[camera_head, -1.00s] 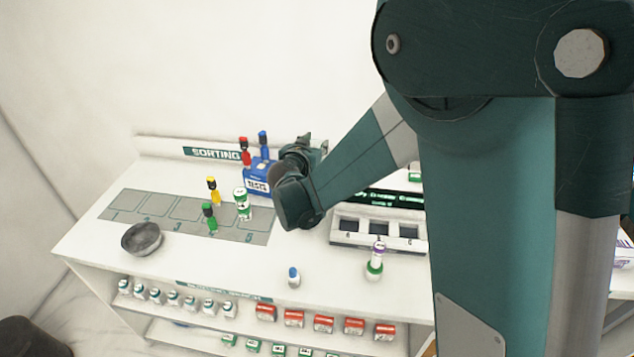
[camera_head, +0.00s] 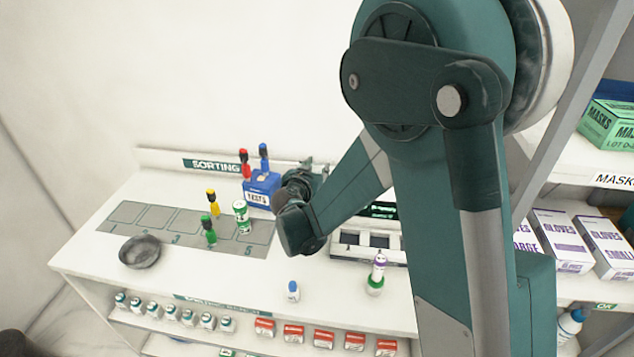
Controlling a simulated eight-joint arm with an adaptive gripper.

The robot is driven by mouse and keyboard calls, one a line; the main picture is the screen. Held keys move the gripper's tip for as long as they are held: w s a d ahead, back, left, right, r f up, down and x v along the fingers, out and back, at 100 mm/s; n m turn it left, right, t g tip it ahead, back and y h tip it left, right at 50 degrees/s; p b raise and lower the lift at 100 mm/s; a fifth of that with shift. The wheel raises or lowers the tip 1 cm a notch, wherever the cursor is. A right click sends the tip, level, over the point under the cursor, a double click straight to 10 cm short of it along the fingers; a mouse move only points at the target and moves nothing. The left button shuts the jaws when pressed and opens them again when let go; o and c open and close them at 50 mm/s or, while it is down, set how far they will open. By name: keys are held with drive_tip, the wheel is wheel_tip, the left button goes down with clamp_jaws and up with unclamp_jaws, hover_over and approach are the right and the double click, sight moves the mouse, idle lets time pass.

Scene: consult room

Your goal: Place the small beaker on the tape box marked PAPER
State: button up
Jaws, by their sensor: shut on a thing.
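My gripper (camera_head: 308,178) is over the back of the white sorting bench, just right of the blue TESTS box. It is partly hidden behind my dark wrist, and its fingertips do not show clearly. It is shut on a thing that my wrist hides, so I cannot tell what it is. I cannot make out the small beaker anywhere. Red-and-white boxes (camera_head: 308,335) stand in a row on the shelf below the bench top. Their print is too small to read, and I cannot identify a box marked PAPER.
The blue TESTS box (camera_head: 261,190), a green-and-white can (camera_head: 242,217), coloured-cap tubes and a dark bowl (camera_head: 140,252) stand on the bench (camera_head: 215,275). A small blue-capped bottle (camera_head: 293,291) and a purple-topped tube (camera_head: 378,270) are nearer the front. Shelves with GLOVES boxes (camera_head: 560,240) stand at right.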

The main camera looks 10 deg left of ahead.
drive_tip(key=shift+f, duration=0.6)
drive_tip(key=shift+f+b, duration=0.4)
drive_tip(key=shift+f, duration=1.45)
drive_tip(key=shift+f, duration=0.15)
drive_tip(key=o, duration=0.8)
drive_tip(key=shift+s+r, duration=0.2)
drive_tip(key=shift+r, duration=0.05)
drive_tip(key=p+v, duration=0.1)
drive_tip(key=v, duration=1)
drive_tip(key=shift+s, duration=0.3)
